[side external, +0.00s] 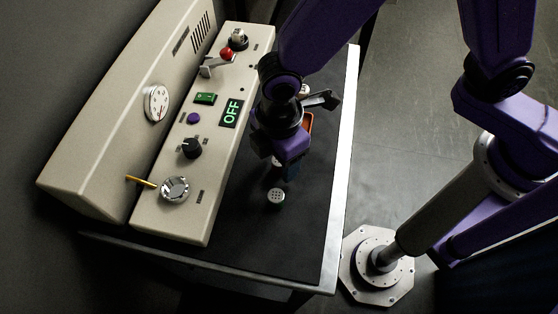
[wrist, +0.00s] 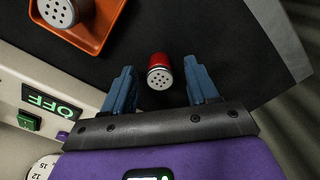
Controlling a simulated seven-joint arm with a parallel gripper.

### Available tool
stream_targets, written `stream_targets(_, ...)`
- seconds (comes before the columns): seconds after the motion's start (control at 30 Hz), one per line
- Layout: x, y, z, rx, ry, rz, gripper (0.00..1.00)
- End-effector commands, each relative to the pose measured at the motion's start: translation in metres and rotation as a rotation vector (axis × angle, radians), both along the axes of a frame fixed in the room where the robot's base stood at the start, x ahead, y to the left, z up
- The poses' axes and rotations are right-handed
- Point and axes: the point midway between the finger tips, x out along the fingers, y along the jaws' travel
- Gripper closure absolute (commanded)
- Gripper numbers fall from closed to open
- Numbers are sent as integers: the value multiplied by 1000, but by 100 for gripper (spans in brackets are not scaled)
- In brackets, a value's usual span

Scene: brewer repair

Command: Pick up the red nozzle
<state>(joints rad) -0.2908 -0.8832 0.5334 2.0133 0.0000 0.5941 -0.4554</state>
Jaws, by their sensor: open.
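The red nozzle (wrist: 159,72) lies or stands on the dark bench top, its pale perforated end face towards the wrist camera. It shows in the wrist view between the two blue fingers of my gripper (wrist: 159,70), with a gap on each side. The fingers are apart and empty. In the side view my gripper (side external: 290,168) points down over the bench, and the red nozzle is mostly or wholly hidden by it; I cannot make it out clearly there.
An orange tray (wrist: 97,42) holds another pale-topped nozzle (wrist: 60,10). The beige brewer panel (side external: 205,150), with knobs, a lever and an OFF display (side external: 231,113), borders the left. The front bench top is clear.

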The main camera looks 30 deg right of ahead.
Motion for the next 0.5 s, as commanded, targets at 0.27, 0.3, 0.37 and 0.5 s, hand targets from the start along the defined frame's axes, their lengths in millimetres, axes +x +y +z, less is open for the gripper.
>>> stream_targets(0.27, 0, 0, 0, 0, 0, 0, 100)
stream_targets(0.3, 0, 0, 0, -1, 0, 0, 100)
stream_targets(0.37, 0, 0, 0, 0, 0, 0, 100)
stream_targets(0.5, 0, 0, 1, 0, 0, 0, 100)
